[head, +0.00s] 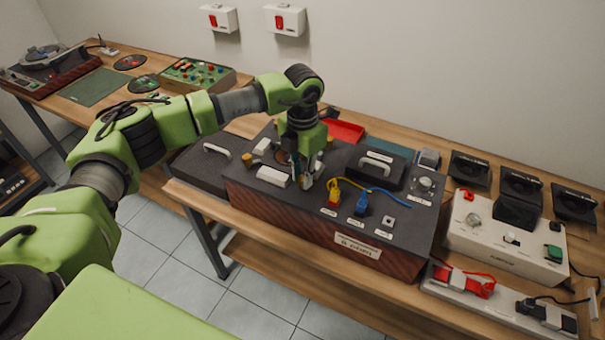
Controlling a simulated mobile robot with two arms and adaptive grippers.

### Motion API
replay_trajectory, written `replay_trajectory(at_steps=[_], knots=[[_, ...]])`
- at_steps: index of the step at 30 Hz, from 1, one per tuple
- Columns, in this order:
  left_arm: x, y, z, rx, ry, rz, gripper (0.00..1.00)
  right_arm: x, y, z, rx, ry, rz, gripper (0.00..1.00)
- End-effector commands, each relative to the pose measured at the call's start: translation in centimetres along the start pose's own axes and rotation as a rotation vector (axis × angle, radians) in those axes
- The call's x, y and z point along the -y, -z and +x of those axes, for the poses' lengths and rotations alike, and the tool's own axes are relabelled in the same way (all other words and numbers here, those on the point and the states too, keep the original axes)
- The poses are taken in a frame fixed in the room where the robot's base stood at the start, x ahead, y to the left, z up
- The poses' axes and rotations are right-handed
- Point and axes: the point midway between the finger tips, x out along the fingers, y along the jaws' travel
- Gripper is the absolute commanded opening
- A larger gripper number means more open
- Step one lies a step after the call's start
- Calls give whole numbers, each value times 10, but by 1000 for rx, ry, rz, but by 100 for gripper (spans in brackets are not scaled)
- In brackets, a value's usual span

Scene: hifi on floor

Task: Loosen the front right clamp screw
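The dark amplifier-like unit with reddish sides (330,232) stands on the wooden bench. My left gripper (304,184) points down at the left part of its top panel, beside a small white block (272,176). Its fingers are small and partly hidden, so I cannot tell whether they are open or shut or touch anything. Small brass-coloured knobs (247,158) show left of the gripper. I cannot make out the front right clamp screw; the gripper covers part of that area. My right gripper is not in view.
Yellow (333,198) and blue (361,206) plugs with cables stand close right of the gripper. A raised black box with a handle (376,164) is behind them. A white control box (505,243) and power strip are at right. A red tray (345,131) lies behind.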

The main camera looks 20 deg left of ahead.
Motion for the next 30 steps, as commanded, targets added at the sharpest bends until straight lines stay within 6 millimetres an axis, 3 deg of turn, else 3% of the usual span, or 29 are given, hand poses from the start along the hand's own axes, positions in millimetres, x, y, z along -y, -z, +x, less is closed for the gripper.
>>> replay_trajectory(at_steps=[14,30], knots=[[0,0,0,1,0,-67,0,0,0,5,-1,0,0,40],[0,-1,1,2,0,-518,0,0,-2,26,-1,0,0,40]])
